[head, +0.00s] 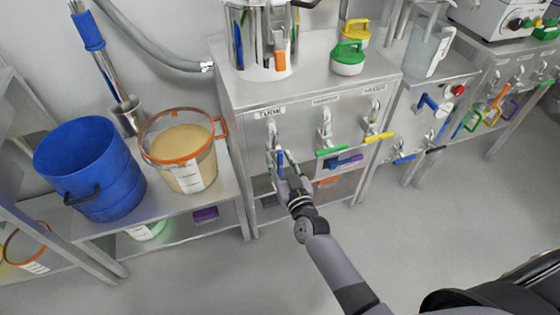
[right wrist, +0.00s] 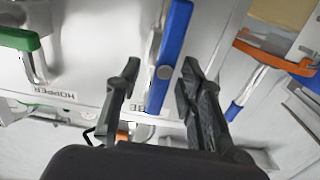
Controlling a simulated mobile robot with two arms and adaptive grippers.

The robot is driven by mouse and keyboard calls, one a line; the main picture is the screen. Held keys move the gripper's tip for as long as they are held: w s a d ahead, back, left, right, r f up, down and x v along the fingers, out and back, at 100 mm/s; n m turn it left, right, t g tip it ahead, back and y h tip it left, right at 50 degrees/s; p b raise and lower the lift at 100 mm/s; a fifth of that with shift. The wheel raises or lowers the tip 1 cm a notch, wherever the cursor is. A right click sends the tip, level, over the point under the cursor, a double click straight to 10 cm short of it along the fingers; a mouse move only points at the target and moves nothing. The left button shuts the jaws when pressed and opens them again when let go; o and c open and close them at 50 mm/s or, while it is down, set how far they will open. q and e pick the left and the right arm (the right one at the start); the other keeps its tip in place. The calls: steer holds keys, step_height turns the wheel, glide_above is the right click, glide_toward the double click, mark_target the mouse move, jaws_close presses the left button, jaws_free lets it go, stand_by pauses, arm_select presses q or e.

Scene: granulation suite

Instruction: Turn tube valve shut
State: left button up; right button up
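The tube valve has a blue lever handle (head: 281,162) at the left of the steel cabinet's front, under its label (head: 269,112). The handle points downward in the head view. My right gripper (head: 278,170) is at this handle. In the right wrist view the blue handle (right wrist: 172,50) runs up and down, slightly tilted, between the two spread fingers of the right gripper (right wrist: 160,68). Gaps show on both sides, wider on the left, so the gripper is open. The fingers partly hide the handle in the head view. My left gripper is not in view.
To the right are valves with a green handle (head: 331,151) and a yellow handle (head: 379,137), both roughly horizontal. The green handle (right wrist: 18,39) also shows in the wrist view. A blue bucket (head: 88,165) and a powder tub (head: 181,150) stand on a left bench.

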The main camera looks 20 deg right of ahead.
steer(key=shift+w, duration=0.1)
steer(key=shift+c, duration=0.6)
jaws_close()
